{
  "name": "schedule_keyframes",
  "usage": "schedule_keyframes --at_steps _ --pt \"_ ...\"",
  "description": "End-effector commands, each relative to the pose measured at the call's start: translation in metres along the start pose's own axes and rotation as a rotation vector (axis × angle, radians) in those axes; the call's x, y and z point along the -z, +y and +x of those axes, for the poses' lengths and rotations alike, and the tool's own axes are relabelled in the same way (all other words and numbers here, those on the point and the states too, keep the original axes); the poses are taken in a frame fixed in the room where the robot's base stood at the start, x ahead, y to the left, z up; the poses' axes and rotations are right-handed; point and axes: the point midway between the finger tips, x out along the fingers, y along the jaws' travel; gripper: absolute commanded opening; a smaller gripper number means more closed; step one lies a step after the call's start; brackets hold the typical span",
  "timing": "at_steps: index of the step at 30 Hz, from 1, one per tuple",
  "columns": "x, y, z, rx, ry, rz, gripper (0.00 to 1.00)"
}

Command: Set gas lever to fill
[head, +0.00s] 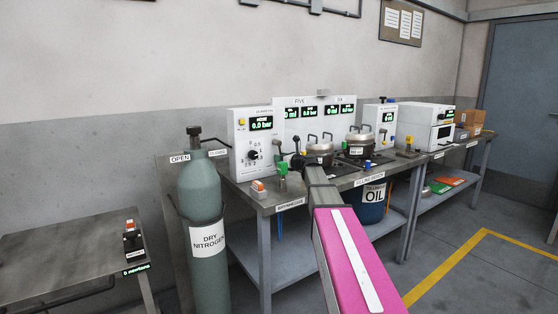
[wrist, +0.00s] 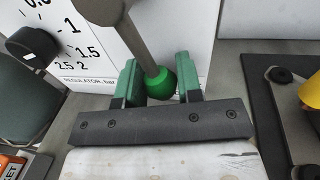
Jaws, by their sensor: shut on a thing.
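The gas lever (wrist: 141,30) shows in the wrist view as a grey bar ending in a green ball knob (wrist: 161,83). The bar runs from the top of the picture down to the knob, slightly slanted. My gripper (wrist: 160,82) has its two green fingers on either side of the knob and is shut on it. Any marking for the lever's positions is not readable here.
The regulator panel (head: 252,130) with its black dial (wrist: 32,46) stands left of the lever. Pots (head: 318,150) on a dark hob are to the right. A nitrogen cylinder (head: 205,205) stands at the bench's left end. An orange switch (head: 258,187) sits near the front edge.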

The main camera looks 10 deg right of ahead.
Motion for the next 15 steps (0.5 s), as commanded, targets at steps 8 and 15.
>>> schedule_keyframes --at_steps 8,15 --pt "-0.005 -0.017 -0.003 0.011 0.043 -0.22 0.0" --pt "-0.011 -0.027 -0.006 0.017 0.074 -0.376 0.0"
